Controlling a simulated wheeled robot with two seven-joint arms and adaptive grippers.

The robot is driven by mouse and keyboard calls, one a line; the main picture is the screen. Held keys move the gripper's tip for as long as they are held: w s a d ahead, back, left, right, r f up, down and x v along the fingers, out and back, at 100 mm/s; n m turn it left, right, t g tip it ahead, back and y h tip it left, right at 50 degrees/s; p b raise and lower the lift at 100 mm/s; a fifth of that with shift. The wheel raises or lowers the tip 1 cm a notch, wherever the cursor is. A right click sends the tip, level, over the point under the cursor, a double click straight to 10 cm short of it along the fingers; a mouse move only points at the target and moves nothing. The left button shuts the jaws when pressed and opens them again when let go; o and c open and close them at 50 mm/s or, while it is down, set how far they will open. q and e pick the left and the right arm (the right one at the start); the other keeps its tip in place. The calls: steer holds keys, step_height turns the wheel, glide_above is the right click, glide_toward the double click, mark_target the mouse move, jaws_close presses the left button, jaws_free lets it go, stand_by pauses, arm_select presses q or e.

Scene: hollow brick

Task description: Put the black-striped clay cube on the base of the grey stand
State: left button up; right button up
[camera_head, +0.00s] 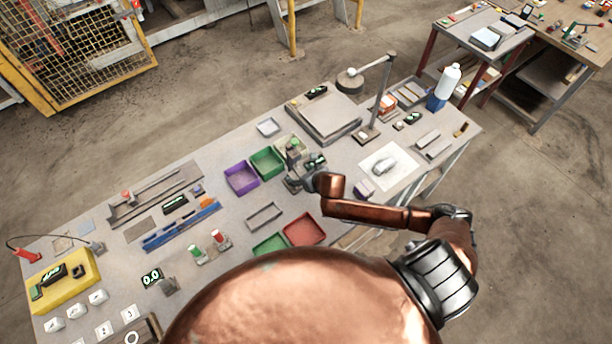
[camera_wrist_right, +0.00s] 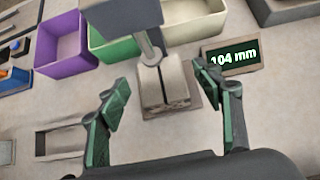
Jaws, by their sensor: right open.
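The clay cube (camera_wrist_right: 160,92) is pale with a black stripe down its face. In the right wrist view it appears to rest on the square base (camera_wrist_right: 192,107) of the grey stand (camera_wrist_right: 124,14), under the stand's overhanging head. My right gripper (camera_wrist_right: 170,112) is open and empty. Its two fingers are spread to either side in front of the cube, apart from it. In the head view my right gripper (camera_head: 292,184) is beside the stand and largely hides the cube. My left gripper does not show.
A display (camera_wrist_right: 232,57) reading 104 mm stands right of the cube. Purple (camera_head: 241,190) and green (camera_head: 279,170) trays stand close by. A grey plate (camera_head: 332,128) and a post with an arm (camera_head: 385,85) are behind. A grey frame (camera_head: 264,221) lies in front.

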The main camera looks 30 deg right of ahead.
steer(key=v, duration=0.8)
